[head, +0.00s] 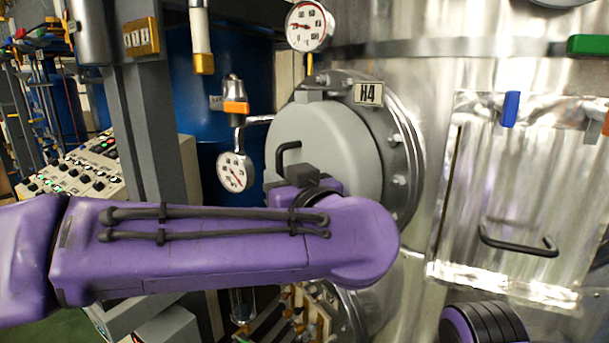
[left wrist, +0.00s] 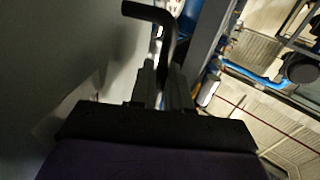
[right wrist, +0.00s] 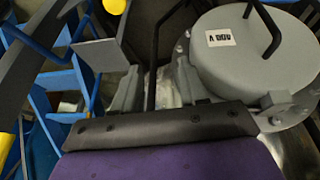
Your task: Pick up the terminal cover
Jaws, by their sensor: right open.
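A round grey cover (head: 335,150) with a black handle (head: 288,152) sits on a flange under the H4 label; I cannot tell whether this is the terminal cover. My left gripper (head: 297,178) is at its handle, with my purple forearm crossing in front of the lower part. In the left wrist view, the left fingers (left wrist: 164,85) stand close together with the black handle (left wrist: 155,20) running down between them, beside the grey cover face. My right gripper (right wrist: 154,88) is open in the right wrist view, with a dark bar (right wrist: 155,55) showing between its fingers.
A shiny metal panel (head: 540,190) with a black handle hangs on the tank at right. Dial gauges (head: 309,25) stick out near the flange. The right wrist view shows another round grey lid (right wrist: 235,55) with a handle, and blue framing (right wrist: 45,95).

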